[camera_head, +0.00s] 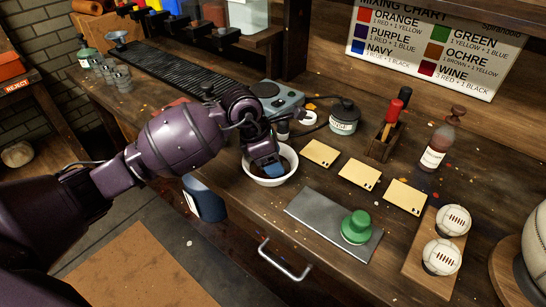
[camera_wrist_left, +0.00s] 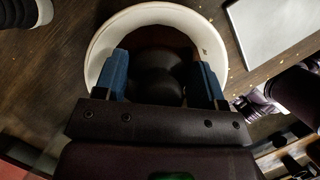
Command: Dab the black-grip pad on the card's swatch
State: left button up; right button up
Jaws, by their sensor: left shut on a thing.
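My left gripper (camera_head: 266,165) reaches down into a white bowl (camera_head: 271,183). In the left wrist view, its blue fingers (camera_wrist_left: 166,84) are shut on a dark rounded thing, which looks like the black-grip pad (camera_wrist_left: 158,62), over the bowl (camera_wrist_left: 97,52). The pad's underside is hidden, so I cannot tell whether it touches the dark contents. Three pale yellow cards lie in a slanting row right of the bowl: a far card (camera_head: 320,153), a middle card (camera_head: 360,174) and a near card (camera_head: 405,196). Small dark marks show on them. My right gripper does not show.
A green-grip pad (camera_head: 356,227) sits on a grey metal plate (camera_head: 312,214). A wooden holder (camera_head: 381,143) with red and black handles, a jar (camera_head: 344,118) and a bottle (camera_head: 437,148) stand behind the cards. Two white balls (camera_head: 453,220) rest at the right. A mixing chart (camera_head: 435,45) hangs behind.

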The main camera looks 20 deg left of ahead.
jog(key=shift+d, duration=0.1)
pick_arm(q)
jog(key=shift+r, duration=0.15)
jog(key=shift+r, duration=0.2)
jog(key=shift+r+p, duration=0.6)
jog(key=shift+r, duration=0.25)
jog(key=shift+r+p, duration=0.4)
jog(key=shift+r, duration=0.4)
jog(key=shift+r+p, duration=0.55)
jog(key=shift+r, duration=0.75)
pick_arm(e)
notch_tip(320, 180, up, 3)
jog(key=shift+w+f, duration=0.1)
